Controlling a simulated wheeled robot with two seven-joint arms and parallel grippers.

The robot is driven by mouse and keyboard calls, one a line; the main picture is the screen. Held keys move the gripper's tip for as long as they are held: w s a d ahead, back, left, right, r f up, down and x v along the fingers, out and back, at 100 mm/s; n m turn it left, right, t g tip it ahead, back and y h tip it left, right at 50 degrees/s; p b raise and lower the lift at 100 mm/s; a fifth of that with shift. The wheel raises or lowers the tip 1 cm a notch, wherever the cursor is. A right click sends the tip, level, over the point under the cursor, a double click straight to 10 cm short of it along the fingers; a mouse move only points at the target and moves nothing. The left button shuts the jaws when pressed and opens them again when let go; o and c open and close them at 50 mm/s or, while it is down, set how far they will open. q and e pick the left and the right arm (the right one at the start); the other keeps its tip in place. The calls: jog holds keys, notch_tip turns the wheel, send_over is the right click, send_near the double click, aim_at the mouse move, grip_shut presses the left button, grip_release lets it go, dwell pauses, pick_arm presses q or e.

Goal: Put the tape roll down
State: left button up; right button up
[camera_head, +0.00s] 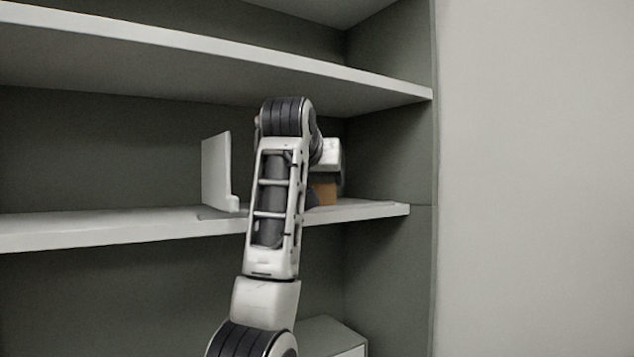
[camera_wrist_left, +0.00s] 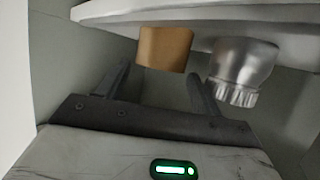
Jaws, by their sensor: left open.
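The tape roll (camera_wrist_left: 165,47) shows as an orange-brown block in the left wrist view, against the pale shelf board. In the head view the tape roll (camera_head: 325,193) is partly visible on the middle shelf (camera_head: 110,228), near its right end, beside my forearm. My left gripper (camera_wrist_left: 157,77) is open, with its two dark fingers spread on either side of the tape roll's near end. A gap shows between the fingers and the roll, and nothing is clamped. In the head view my arm hides the fingers. My right gripper is out of view.
A metallic container (camera_wrist_left: 241,70) stands close beside the right finger in the wrist view. A white upright bookend (camera_head: 215,172) stands on the middle shelf, left of my arm. The upper shelf (camera_head: 190,48) is overhead. The cabinet's side wall (camera_head: 385,160) is close on the right.

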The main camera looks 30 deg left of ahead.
pick_arm(q)
jog(key=b+v, duration=0.4)
jog(key=v, duration=0.7)
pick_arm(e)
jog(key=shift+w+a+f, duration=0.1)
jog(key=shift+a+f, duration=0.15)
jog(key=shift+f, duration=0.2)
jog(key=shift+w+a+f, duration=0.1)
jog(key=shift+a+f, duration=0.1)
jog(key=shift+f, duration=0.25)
pick_arm(q)
jog(key=shift+f, duration=0.15)
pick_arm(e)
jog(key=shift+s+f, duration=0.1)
